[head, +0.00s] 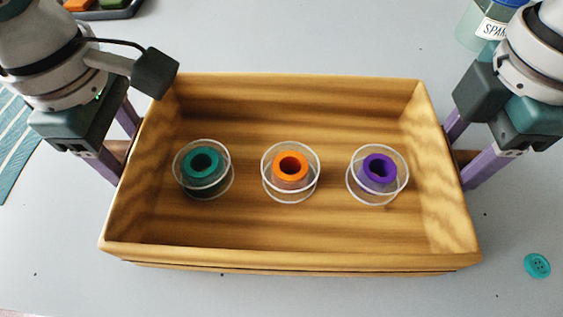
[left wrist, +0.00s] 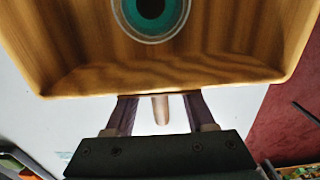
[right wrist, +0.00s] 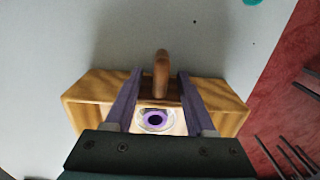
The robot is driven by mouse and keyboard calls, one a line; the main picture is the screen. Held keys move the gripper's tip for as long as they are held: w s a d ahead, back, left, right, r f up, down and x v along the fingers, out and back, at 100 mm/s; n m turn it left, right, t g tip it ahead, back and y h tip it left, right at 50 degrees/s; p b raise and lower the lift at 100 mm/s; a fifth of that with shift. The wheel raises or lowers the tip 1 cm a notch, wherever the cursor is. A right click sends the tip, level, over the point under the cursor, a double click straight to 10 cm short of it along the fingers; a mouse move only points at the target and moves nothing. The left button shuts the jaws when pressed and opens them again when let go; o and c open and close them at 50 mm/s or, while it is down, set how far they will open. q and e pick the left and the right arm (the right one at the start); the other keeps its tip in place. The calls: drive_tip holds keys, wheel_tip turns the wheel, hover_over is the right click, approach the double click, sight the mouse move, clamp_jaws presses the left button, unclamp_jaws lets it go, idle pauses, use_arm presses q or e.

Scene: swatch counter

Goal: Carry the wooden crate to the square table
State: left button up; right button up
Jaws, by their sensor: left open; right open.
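The wooden crate (head: 290,250) stands upright on a grey surface and holds three clear round cups with a teal, an orange and a purple ring. My left gripper (head: 118,145) is at the crate's left end, open, with the peg-like handle (left wrist: 161,110) between its fingers in the left wrist view. My right gripper (head: 462,155) is at the right end, also open. In the right wrist view the right handle (right wrist: 161,75) lies between its fingers. I cannot tell whether either handle is touched. I cannot tell whether the surface is the square table.
The grey surface (head: 300,40) is clear behind the crate. A teal button (head: 537,265) lies at the front right. A labelled jar (head: 482,28) stands at the back right, a dark tray (head: 128,10) at the back left. A teal striped cloth (head: 12,150) lies at the left.

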use_arm(q)
clamp_jaws()
use_arm(e)
clamp_jaws()
idle(1.2)
